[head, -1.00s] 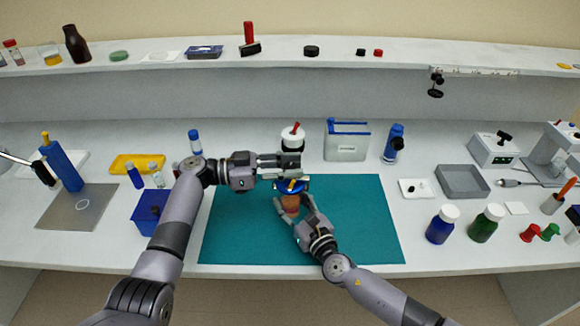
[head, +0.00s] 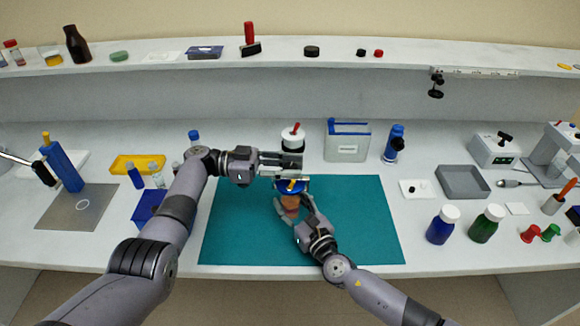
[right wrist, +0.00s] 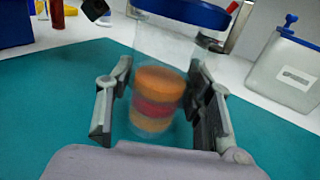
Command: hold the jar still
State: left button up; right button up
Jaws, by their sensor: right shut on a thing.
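The clear jar (right wrist: 150,55) has a blue lid (right wrist: 188,12) and orange, red and tan contents. It stands upright over the teal mat (head: 340,230). My right gripper (head: 292,212) is shut on the jar's sides, with one finger on each side in the right wrist view (right wrist: 160,110). My left gripper (head: 300,166) is at the lid, just behind it in the head view. In the head view the lid (head: 289,187) shows a yellow mark, and the right gripper partly hides the jar.
A white cup with a red stick (head: 293,140) stands behind the left gripper. A clear blue-topped container (head: 347,143) is to its right. A blue box (head: 147,207) stands left of the mat. Blue and green bottles (head: 442,225) stand on the right. The mat's right part is clear.

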pick_arm(q)
jog(key=o, duration=0.5)
jog(key=a, duration=0.7)
jog(key=shift+w+a, duration=0.25)
jog(key=shift+w, duration=0.1)
jog(key=shift+f, duration=0.1)
